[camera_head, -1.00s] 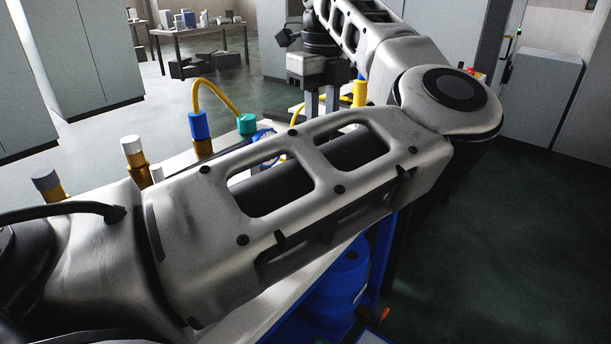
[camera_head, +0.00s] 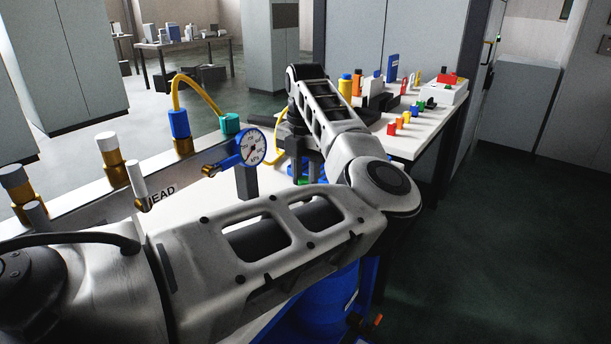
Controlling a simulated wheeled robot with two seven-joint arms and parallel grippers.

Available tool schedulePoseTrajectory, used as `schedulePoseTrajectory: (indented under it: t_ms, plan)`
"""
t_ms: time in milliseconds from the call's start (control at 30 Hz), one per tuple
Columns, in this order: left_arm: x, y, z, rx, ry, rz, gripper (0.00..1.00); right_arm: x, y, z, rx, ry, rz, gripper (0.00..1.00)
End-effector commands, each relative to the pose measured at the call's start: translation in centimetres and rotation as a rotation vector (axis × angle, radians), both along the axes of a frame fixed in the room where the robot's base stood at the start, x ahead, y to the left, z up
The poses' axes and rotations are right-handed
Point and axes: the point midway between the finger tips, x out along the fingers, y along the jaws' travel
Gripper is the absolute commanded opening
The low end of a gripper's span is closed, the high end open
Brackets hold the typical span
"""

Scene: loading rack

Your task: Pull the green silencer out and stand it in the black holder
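My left gripper (camera_head: 300,160) hangs beyond my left forearm, over the white bench top. Its fingers are dark and partly hidden by my arm, so I cannot tell their opening. A small green piece (camera_head: 420,106) stands at the end of a row of coloured pieces on the right part of the bench; I cannot tell if it is the silencer. A teal-green fitting (camera_head: 230,123) sits at the end of a yellow hose on the left. I cannot make out the black holder for certain. My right gripper is not in view.
A blue-rimmed gauge (camera_head: 252,147) stands on a dark post, left of my gripper. Capped brass fittings (camera_head: 112,158) line the left side. A blue drum (camera_head: 325,300) is below the bench. Yellow bottles (camera_head: 345,87) stand behind my arm. Open floor lies to the right.

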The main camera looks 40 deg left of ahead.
Motion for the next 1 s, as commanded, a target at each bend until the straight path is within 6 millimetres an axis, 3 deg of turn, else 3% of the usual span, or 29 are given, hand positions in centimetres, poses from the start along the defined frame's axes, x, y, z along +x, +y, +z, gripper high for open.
schedulePoseTrajectory:
  t_ms: [333,1000]
  plan:
    - [-0.1,-0.1,-0.8,0.0,0.0,0.001,0.07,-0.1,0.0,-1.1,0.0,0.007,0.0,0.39]
    - [-0.1,-0.1,-5.5,0.0,0.0,0.002,0.07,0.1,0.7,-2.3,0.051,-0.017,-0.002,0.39]
